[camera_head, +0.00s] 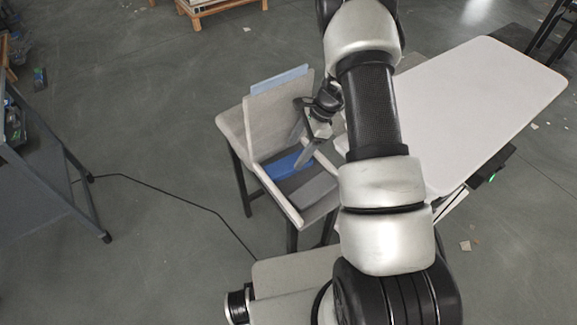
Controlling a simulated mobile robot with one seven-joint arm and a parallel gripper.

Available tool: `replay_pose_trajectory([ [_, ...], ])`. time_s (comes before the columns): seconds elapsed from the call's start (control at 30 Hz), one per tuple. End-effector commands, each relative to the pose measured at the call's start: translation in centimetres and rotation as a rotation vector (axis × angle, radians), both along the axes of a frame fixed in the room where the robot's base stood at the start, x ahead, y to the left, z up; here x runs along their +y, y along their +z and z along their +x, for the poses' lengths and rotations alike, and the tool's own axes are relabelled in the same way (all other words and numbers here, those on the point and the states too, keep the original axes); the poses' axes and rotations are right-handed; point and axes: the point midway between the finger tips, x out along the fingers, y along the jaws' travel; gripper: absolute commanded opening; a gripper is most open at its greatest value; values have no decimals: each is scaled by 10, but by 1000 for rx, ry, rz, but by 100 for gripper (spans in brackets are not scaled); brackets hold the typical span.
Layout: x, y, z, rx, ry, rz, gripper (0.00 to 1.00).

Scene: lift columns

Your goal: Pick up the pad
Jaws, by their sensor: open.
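Which piece is the pad I cannot tell for sure. A flat blue piece (287,165) lies inside an open light-grey bin (262,127). A flat grey piece (313,190) lies in front of it in the bin. A pale blue flat piece (279,80) stands along the bin's back edge. My gripper (300,148) is open, pointing down over the bin, with its fingertips close to the blue piece. Whether they touch it I cannot tell. My arm hides the right side of the bin.
The bin stands on a small dark-legged table (232,128). A large white tabletop (485,105) is to the right, partly behind my arm. A dark workbench (40,190) is at the left. A black cable (170,194) crosses the open floor between.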

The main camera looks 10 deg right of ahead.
Motion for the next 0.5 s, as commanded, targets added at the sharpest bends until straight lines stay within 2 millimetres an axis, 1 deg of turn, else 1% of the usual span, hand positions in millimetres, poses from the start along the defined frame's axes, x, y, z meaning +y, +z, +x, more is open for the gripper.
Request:
replay_pose_trajectory([
  [0.3,18,-41,-4,3,3,0,66],
  [0.4,20,-45,-3,1,0,0,66],
  [0.5,20,-45,-3,0,0,0,66],
])
